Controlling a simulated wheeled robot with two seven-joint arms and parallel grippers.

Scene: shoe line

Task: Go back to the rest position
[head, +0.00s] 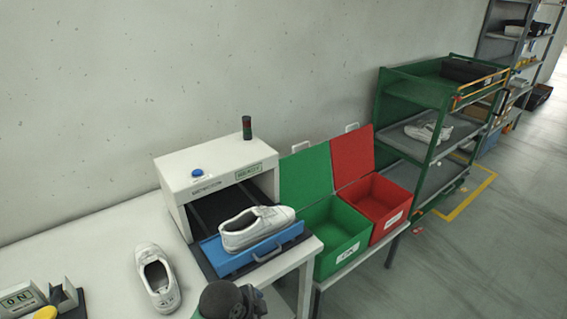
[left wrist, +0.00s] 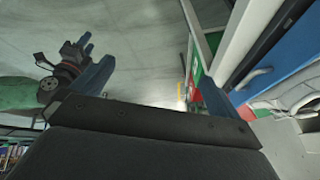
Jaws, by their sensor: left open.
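A white shoe (head: 257,229) lies on the blue tray (head: 262,262) at the mouth of the white inspection machine (head: 213,166). A second white shoe (head: 157,279) stands on the white table left of it. In the left wrist view my left gripper (left wrist: 152,74) is open, with nothing between its fingers. The blue tray (left wrist: 282,42) and a white shoe (left wrist: 284,97) show to its right, apart from it. Part of my arm shows at the head view's bottom edge; its fingers are hidden there. What seems to be my right gripper (left wrist: 78,58) shows at the upper left; its jaws are unclear.
A green bin (head: 334,253) and a red bin (head: 386,219), lids open, stand right of the table (head: 92,229). A green rack (head: 380,98) holding shoes stands beyond.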

